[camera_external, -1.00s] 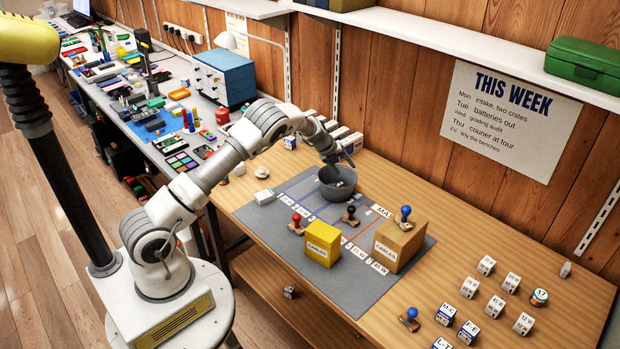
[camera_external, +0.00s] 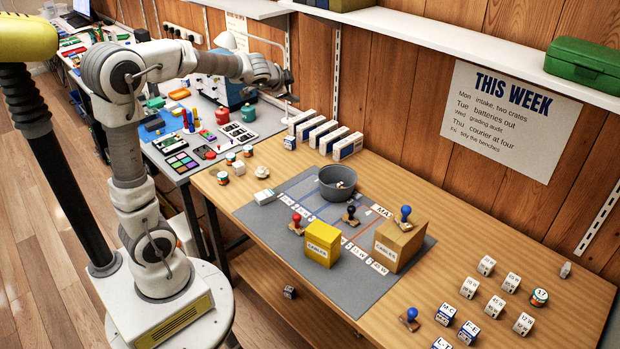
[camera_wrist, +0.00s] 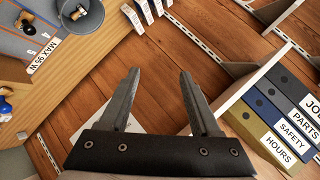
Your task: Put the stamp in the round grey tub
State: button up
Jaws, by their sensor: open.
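The round grey tub (camera_external: 338,186) stands on the grey mat, with small pale and dark contents whose identity I cannot tell. It also shows at the top left of the wrist view (camera_wrist: 94,24). A black-handled stamp (camera_external: 350,218) stands in front of the tub, and a red-handled stamp (camera_external: 297,222) to its left. A blue-handled stamp (camera_external: 405,216) stands on the brown box, and another (camera_external: 411,316) near the table's front edge. My gripper (camera_wrist: 155,78) is open and empty. In the external view it is raised high, behind and left of the tub.
A yellow box (camera_external: 322,246) and a brown box (camera_external: 398,248) stand on the mat (camera_external: 360,291). Several white boxes (camera_external: 325,135) line the wall behind the tub. Small labelled cubes (camera_external: 494,305) fill the right end. A shelf (camera_external: 450,38) runs along the wall.

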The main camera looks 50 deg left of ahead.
jog(key=s+d+f+n+g+h, duration=0.1)
jog(key=s+d, duration=0.3)
jog(key=s, duration=0.6)
jog(key=s+d+f+n+g+h, duration=0.1)
jog(key=s+d+f+n+g, duration=0.1)
jog(key=s, duration=0.8)
jog(key=s+d+f+n+g+h, duration=0.1)
jog(key=s+d+f+n+h, duration=0.1)
jog(key=s+d, duration=0.4)
jog(key=s+f+n, duration=0.1)
jog(key=s+n, duration=0.1)
jog(key=s, duration=0.2)
jog(key=shift+s+d+g, duration=0.2)
jog(key=shift+d+g, duration=0.1)
